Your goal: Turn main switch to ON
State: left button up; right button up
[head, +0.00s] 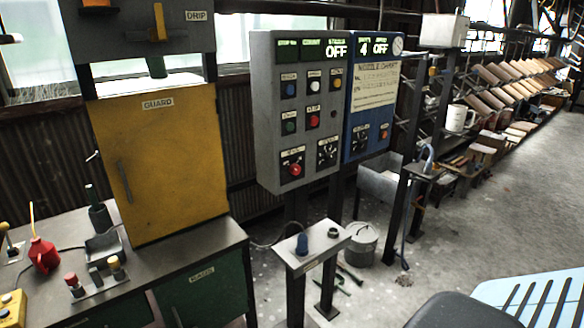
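A grey control panel (262,120) stands on posts in the middle of the head view. Its top display reads OFF (337,50). Below are several coloured buttons, a black rotary switch (327,153) at lower right and a red knob (295,170) on a black plate at lower left. A blue panel (375,118) adjoins it on the right, with displays reading 4 and OFF (380,47) and a dark rotary switch (360,139). The small labels are too blurred to tell which is the main switch. Neither of my grippers is in view.
A workbench (150,270) with a yellow guard (165,165) stands at left. A low stand (318,245) with a blue knob sits before the panel, beside a bucket (361,245). A light-blue slatted thing (535,292) is at bottom right.

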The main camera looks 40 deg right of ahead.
aim_at(294, 169)
jog(key=z, duration=1.25)
